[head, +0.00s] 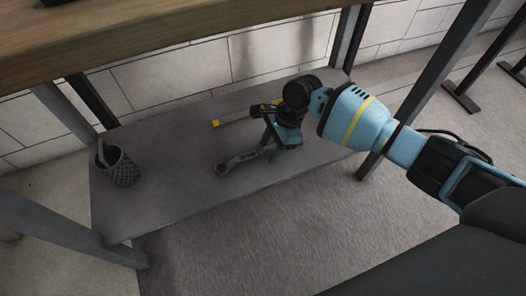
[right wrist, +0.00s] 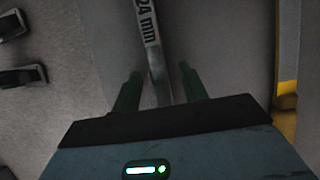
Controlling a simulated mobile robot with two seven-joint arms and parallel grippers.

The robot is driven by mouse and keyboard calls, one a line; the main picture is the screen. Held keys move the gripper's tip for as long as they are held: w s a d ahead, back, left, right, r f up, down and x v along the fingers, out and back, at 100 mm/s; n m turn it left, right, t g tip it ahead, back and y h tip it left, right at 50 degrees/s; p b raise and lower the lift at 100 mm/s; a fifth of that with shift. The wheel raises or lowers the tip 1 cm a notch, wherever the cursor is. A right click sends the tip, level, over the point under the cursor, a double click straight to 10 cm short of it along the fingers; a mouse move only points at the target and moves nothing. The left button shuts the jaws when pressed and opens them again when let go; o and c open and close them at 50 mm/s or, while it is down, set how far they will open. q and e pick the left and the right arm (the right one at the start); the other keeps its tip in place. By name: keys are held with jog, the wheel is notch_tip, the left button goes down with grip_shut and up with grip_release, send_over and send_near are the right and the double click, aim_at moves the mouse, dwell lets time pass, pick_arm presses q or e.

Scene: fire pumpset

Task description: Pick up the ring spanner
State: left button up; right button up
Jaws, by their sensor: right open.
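The ring spanner (head: 223,168) lies on the grey lower shelf, its dark ring end pointing left in the head view. In the right wrist view its grey handle (right wrist: 149,35), marked "24 mm", runs down between the two green fingers. My right gripper (head: 276,140) is open and over the handle's right end, with a finger on either side in the wrist view (right wrist: 158,85). I cannot tell whether either finger touches the handle. The gripper hides the spanner's far end in the head view. My left gripper is not in view.
A yellow-tipped tool (head: 232,119) lies behind the gripper on the shelf (head: 160,190). A dark mesh cup (head: 122,168) stands at the shelf's left end.

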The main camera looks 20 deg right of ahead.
jog(key=shift+c, duration=0.2)
jog(key=c, duration=0.7)
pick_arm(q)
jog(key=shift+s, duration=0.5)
pick_arm(e)
grip_shut()
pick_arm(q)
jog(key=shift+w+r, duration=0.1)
pick_arm(e)
jog(key=shift+r, duration=0.2)
